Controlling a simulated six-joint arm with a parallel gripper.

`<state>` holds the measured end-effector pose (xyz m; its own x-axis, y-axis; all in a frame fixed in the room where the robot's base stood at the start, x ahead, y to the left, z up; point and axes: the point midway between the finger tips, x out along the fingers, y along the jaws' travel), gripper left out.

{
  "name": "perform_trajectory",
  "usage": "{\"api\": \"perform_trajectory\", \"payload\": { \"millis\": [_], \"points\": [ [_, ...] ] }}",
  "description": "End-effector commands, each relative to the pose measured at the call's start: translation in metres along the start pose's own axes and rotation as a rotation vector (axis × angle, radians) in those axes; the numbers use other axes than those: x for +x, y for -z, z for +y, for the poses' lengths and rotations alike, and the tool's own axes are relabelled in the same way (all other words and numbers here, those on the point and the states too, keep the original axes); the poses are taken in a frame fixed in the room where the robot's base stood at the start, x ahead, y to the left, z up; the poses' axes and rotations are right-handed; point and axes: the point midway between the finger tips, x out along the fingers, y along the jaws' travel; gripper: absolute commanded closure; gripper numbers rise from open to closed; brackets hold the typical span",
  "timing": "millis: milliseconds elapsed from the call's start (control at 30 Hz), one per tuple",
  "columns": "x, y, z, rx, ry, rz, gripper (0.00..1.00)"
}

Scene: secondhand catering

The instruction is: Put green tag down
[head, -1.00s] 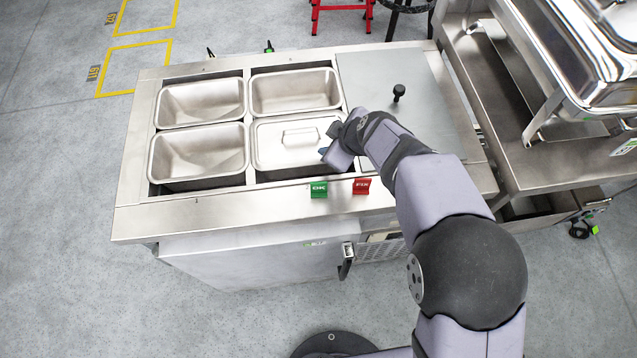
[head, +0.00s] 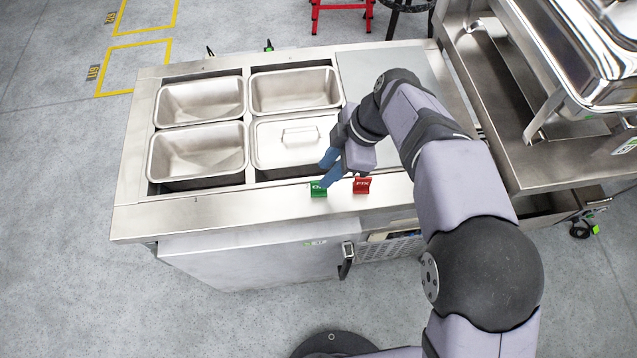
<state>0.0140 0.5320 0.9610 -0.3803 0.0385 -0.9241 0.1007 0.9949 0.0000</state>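The green tag (head: 318,191), a small tent-like piece, stands on the front steel ledge of the counter. In the earlier frame it reads "OK"; now a blue finger covers part of its lettering. My gripper (head: 322,174) is just above and behind the tag, tilted down toward it. Its two blue fingers are spread apart, with nothing seen between them. The nearer finger overlaps the tag's top in the picture; I cannot tell whether it touches.
A red "FIX" tag (head: 362,185) stands close to the right of the green one. Behind is a lidded pan (head: 275,150) with a raised handle, beside open pans (head: 198,152). The front ledge (head: 230,206) is clear on the left. A steel shelf unit (head: 520,160) stands at right.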

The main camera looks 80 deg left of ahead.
Motion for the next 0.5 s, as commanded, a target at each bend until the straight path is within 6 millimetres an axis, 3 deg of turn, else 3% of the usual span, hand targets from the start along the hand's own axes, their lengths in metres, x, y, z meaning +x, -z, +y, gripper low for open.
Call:
{"api": "perform_trajectory", "payload": {
  "millis": [267, 500],
  "points": [
    [0.009, 0.001, -0.001, 0.001, 0.001, 0.001, 0.73],
    [0.033, 0.001, -0.005, 0.002, 0.004, 0.0, 0.73]
  ]
}}
